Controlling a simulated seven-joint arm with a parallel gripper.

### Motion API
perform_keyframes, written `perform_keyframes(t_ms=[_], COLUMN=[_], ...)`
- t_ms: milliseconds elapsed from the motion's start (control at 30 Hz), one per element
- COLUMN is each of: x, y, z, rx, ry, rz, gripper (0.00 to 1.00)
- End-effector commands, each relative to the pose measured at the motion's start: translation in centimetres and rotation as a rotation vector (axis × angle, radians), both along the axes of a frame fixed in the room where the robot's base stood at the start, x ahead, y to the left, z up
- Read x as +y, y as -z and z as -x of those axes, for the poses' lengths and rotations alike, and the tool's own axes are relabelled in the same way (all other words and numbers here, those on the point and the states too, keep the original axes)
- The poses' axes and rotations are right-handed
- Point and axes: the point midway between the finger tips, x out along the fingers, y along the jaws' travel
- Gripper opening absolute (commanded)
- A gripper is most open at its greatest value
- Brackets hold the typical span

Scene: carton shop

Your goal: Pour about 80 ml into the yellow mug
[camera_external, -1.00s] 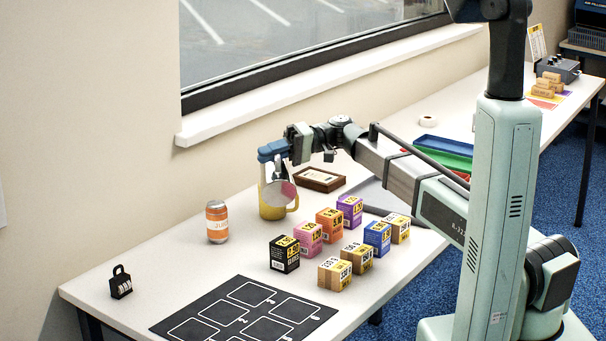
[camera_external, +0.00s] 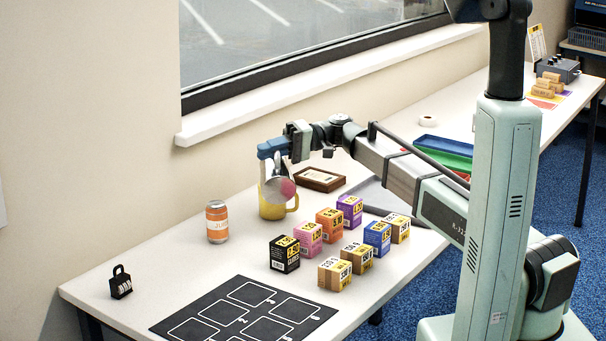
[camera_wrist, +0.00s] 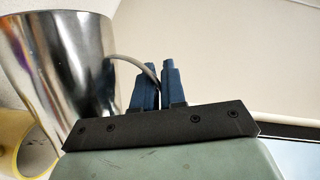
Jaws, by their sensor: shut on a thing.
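The yellow mug (camera_external: 271,209) stands upright on the table near the wall, its handle to the right. My gripper (camera_external: 271,150) is above it, with blue fingers shut on the thin handle of a shiny metal cup (camera_external: 279,187). The cup is tilted over the mug and covers part of it; a pinkish-red patch shows at its right side. In the wrist view the metal cup (camera_wrist: 68,60) is left of my blue fingers (camera_wrist: 158,85), and part of the yellow mug (camera_wrist: 12,135) shows at the lower left. Any stream, and the level in the mug, cannot be seen.
An orange-labelled can (camera_external: 217,222) stands left of the mug. Several small cartons (camera_external: 330,222) stand to the right and front. A wooden-framed box (camera_external: 320,179) lies behind. A black mat (camera_external: 225,325) and a black weight-like object (camera_external: 121,283) are at the front left.

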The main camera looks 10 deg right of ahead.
Motion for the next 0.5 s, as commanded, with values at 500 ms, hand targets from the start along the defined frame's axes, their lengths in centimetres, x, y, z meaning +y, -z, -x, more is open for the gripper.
perform_keyframes(t_ms=[500], x=[0.0], y=[1.8], z=[3.1], rx=[-0.217], ry=[0.001], rz=[0.004], gripper=[0.0])
